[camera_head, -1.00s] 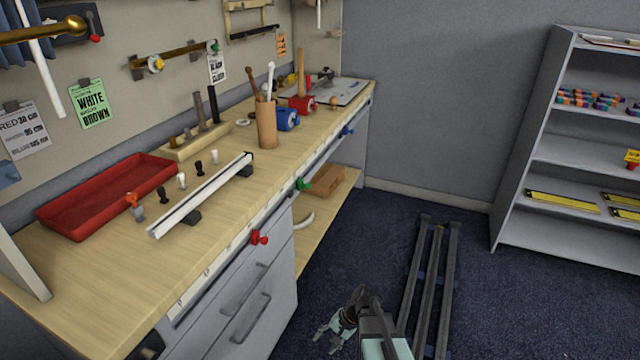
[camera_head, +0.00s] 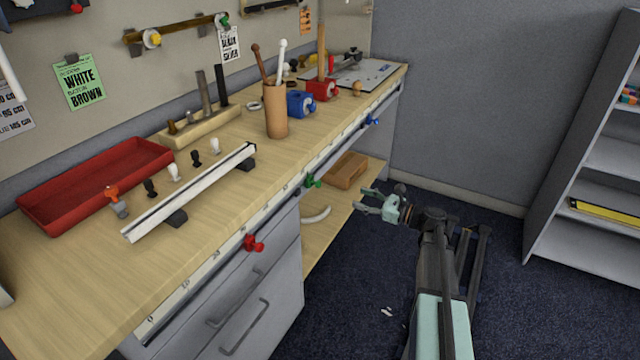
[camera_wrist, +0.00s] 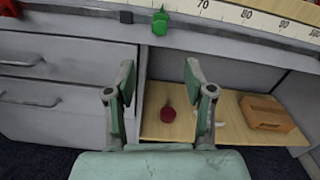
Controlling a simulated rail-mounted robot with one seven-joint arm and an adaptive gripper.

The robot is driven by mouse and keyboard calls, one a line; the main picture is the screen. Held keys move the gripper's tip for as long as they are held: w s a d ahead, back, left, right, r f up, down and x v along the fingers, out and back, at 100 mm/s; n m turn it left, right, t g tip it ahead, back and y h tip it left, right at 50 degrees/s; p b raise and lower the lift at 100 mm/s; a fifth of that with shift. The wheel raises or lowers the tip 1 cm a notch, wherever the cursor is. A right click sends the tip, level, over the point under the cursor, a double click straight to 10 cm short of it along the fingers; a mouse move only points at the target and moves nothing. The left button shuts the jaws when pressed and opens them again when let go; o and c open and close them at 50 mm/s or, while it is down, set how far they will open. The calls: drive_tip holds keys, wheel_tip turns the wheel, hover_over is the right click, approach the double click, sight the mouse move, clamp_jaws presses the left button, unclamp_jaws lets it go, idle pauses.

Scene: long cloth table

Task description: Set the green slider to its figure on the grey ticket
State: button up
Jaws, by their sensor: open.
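The green slider (camera_head: 313,181) sits on the white scale rail (camera_head: 215,262) along the table's front edge, between the red slider (camera_head: 253,243) and the blue slider (camera_head: 372,121). In the wrist view the green slider (camera_wrist: 160,22) is at the top middle, left of the scale's 70 mark. The grey ticket (camera_head: 14,118) hangs on the back panel, cut off by the left picture edge; its figures are too small to read surely. My gripper (camera_head: 368,201) is open and empty, in front of the table and apart from the slider. Its two fingers also show in the wrist view (camera_wrist: 160,88).
Below the rail are grey drawers (camera_head: 255,300) with handles and an open shelf (camera_head: 292,258) with a wooden block (camera_head: 347,170) and a white curved piece. A red tray (camera_head: 100,180) and a white channel lie on the tabletop. A grey shelf unit stands at right.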

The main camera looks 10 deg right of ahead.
sight(320, 184)
drive_tip(key=x, duration=1.6)
drive_tip(key=shift+w+a, duration=0.1)
drive_tip(key=shift+a, duration=0.05)
clamp_jaws()
